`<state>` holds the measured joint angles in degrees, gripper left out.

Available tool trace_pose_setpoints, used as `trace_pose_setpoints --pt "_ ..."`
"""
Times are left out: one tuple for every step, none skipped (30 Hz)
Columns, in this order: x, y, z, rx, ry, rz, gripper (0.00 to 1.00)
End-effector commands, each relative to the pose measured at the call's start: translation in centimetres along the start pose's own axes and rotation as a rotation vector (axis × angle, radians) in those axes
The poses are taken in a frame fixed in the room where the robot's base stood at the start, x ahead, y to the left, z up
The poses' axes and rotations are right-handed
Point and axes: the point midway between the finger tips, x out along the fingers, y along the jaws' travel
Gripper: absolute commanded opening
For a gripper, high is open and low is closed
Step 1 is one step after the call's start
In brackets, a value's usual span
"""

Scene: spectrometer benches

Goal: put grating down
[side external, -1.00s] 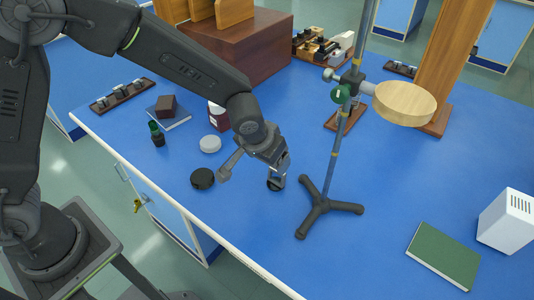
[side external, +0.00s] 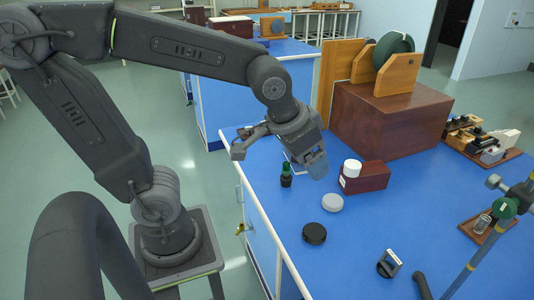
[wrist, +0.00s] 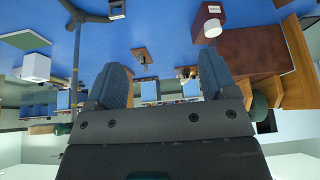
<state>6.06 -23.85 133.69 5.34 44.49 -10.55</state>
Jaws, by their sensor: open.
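A small square-framed piece on a round black base, which looks like the grating (side external: 390,262), stands upright on the blue bench in the side external view. Nothing touches it. My gripper (side external: 316,166) is up and to the left of it, raised above the bench near the small bottles. In the wrist view my gripper (wrist: 162,80) has its two fingers wide apart with nothing between them. I cannot make out the grating in the wrist view.
A black disc (side external: 314,234), a grey-white disc (side external: 332,203) and a dark bottle with green cap (side external: 286,176) stand near the bench edge. A stand's rod (side external: 464,275) rises at right.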

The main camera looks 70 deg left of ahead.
Motion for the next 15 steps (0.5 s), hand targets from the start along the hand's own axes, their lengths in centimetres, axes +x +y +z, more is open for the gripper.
trace_pose_setpoints --pt "-1.2 -0.7 1.2 -0.003 0.016 0.002 0.78" --pt "-1.8 -1.0 1.9 -0.001 0.018 0.004 0.78" --pt "-2.3 -1.3 2.8 0.003 0.023 0.007 0.78" --pt "-2.7 -1.5 3.4 0.006 0.026 0.008 0.78" --pt "-3.0 -1.6 3.9 0.007 0.028 0.011 0.78" --pt "-3.3 -1.8 4.5 0.012 0.031 0.013 0.78" --pt "-3.5 -1.9 4.9 0.013 0.034 0.014 0.78" --pt "-3.6 -1.9 5.2 0.016 0.034 0.016 0.78" --pt "-3.8 -1.9 5.6 0.018 0.035 0.017 0.78" --pt "-3.8 -2.0 5.7 0.019 0.036 0.019 0.78" --pt "-3.9 -2.0 5.9 0.02 0.037 0.019 0.78" --pt "-3.9 -2.0 6.0 0.022 0.036 0.02 0.78" --pt "-3.9 -2.0 6.0 0.022 0.036 0.02 0.78" --pt "-3.9 -2.0 6.0 0.023 0.036 0.02 0.78" --pt "-3.9 -2.0 6.0 0.023 0.036 0.02 0.78"
